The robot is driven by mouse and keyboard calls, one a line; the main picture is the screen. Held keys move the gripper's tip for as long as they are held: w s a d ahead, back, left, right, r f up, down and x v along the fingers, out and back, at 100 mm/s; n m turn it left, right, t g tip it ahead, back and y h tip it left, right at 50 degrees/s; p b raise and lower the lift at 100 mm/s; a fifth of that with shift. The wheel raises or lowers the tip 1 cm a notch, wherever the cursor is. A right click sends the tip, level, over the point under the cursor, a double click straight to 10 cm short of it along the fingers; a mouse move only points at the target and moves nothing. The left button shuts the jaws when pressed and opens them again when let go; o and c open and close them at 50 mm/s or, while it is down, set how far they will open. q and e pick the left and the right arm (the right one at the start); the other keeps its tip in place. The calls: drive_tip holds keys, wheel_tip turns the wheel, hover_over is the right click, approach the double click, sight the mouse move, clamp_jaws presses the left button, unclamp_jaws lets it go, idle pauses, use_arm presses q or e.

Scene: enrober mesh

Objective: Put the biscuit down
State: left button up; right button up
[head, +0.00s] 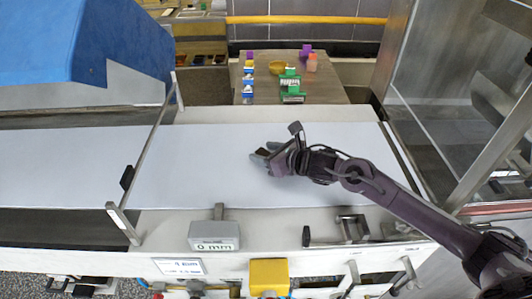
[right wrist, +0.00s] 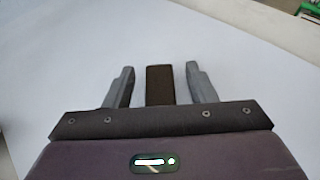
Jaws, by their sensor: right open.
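The biscuit (right wrist: 160,85) is a dark brown rectangle in the right wrist view. It lies between the two grey fingers of my right gripper (right wrist: 160,86), with a gap on each side. In the head view the biscuit (head: 262,152) is a small dark shape at the fingertips of my right gripper (head: 262,156), over the middle of the white belt (head: 200,180). My right gripper is open around the biscuit. Part of the biscuit's near end may be hidden by the gripper body. My left gripper is not in view.
A blue hood (head: 120,45) stands over the belt's left side. A metal bar frame (head: 150,150) crosses the belt left of my gripper. A glass-sided metal guard (head: 450,90) stands at the right. A table (head: 335,88) with small coloured boxes is behind. The belt around the biscuit is clear.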

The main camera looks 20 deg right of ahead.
sight(266, 154)
drive_tip(key=shift+a, duration=0.1)
drive_tip(key=c, duration=0.9)
drive_tip(key=shift+o, duration=0.2)
wheel_tip(266, 154, up, 20)
drive_tip(key=b, duration=0.2)
drive_tip(key=s+d+f+m+t+h, duration=0.1)
drive_tip(key=s+f+m+h, duration=0.3)
drive_tip(key=s, duration=0.4)
drive_tip(key=shift+d+m+t+h, duration=0.15)
drive_tip(key=shift+m+t+h, duration=0.15)
drive_tip(key=shift+m+h, duration=0.75)
